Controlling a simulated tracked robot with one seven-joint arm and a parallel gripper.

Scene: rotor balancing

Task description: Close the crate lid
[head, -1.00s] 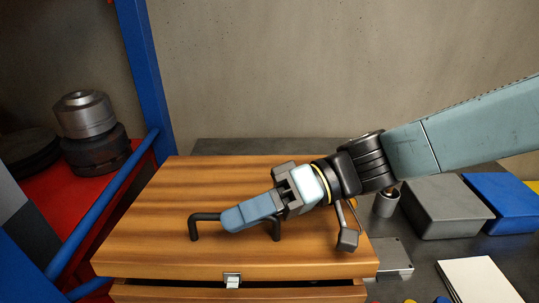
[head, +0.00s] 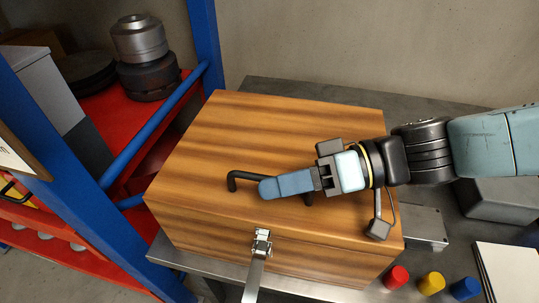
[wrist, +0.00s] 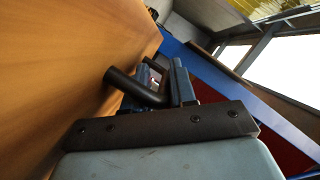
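The wooden crate (head: 205,235) stands on a grey metal table, its striped lid (head: 270,125) lying flat on top. I see no open gap along the front. A metal latch (head: 262,240) is at the front middle, its lever hanging down and outward. A black bar handle (head: 240,176) stands on the lid. My gripper (head: 265,188) lies low over the lid with its blue fingers shut on this handle. In the wrist view the handle (wrist: 125,82) passes between the fingers (wrist: 158,85). The fingers hide the handle's middle.
Red, yellow and blue pegs (head: 431,283) and a white sheet (head: 508,270) are at the right front. A grey box (head: 495,203) is partly behind my arm. A blue-framed red rack (head: 140,140) with metal rotor parts (head: 140,45) stands close at the left.

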